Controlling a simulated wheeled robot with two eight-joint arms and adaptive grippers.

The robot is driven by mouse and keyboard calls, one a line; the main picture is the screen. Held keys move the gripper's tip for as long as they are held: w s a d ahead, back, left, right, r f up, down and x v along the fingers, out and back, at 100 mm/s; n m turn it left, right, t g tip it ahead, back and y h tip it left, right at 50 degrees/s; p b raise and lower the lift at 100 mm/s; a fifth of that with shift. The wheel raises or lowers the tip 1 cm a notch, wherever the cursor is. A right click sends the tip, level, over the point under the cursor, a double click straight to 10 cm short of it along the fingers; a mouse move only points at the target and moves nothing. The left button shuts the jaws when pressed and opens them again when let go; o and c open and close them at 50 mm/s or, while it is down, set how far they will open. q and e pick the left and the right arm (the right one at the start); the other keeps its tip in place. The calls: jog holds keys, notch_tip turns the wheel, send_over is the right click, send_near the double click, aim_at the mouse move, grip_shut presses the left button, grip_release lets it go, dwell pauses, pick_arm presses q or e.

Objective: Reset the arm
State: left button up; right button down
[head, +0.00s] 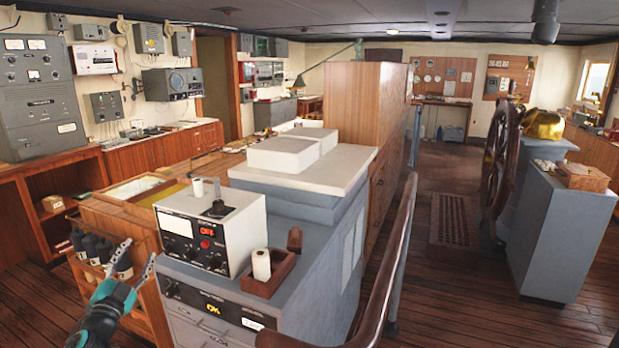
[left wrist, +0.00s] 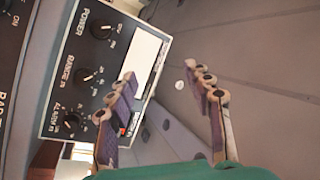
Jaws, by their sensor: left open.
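My left arm (head: 95,318) comes in at the lower left of the head view. My left gripper (head: 139,250) is at its end, with the two fingers pointing up and spread apart. It is open, with nothing seen between the fingers. It is in front of the wooden cabinet and left of the grey console. In the left wrist view my gripper (left wrist: 160,77) also shows open and empty, with the control box (left wrist: 105,70) beyond the left finger. My right gripper is not in view.
The control box (head: 209,233) stands on the grey console (head: 315,255). A small wooden tray (head: 268,284) holding a white cylinder (head: 261,264) is beside it. Dark bottles (head: 105,252) sit in a side rack close to my left gripper. A handrail (head: 395,250) runs along the console's right.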

pick_arm(q)
jog(key=s+d+r+n+g+y, duration=0.1)
jog(key=s+d+n+g+y, duration=0.4)
jog(key=s+d+n, duration=0.35)
jog(key=s+d+f+g+h, duration=0.3)
jog(key=s+d+f+g, duration=0.1)
jog(key=s+d+f, duration=0.5)
jog(key=s+d+f+g+h, duration=0.2)
jog(key=s+d+f+g, duration=0.2)
jog(key=s+d+f, duration=0.5)
jog(key=s+d, duration=0.1)
jog(key=s, duration=0.3)
jog(key=shift+s+d+f+n+g+h, duration=0.2)
jog(key=shift+s+n+g+h, duration=0.1)
jog(key=shift+s+n+h, duration=0.1)
jog(key=shift+w, duration=0.1)
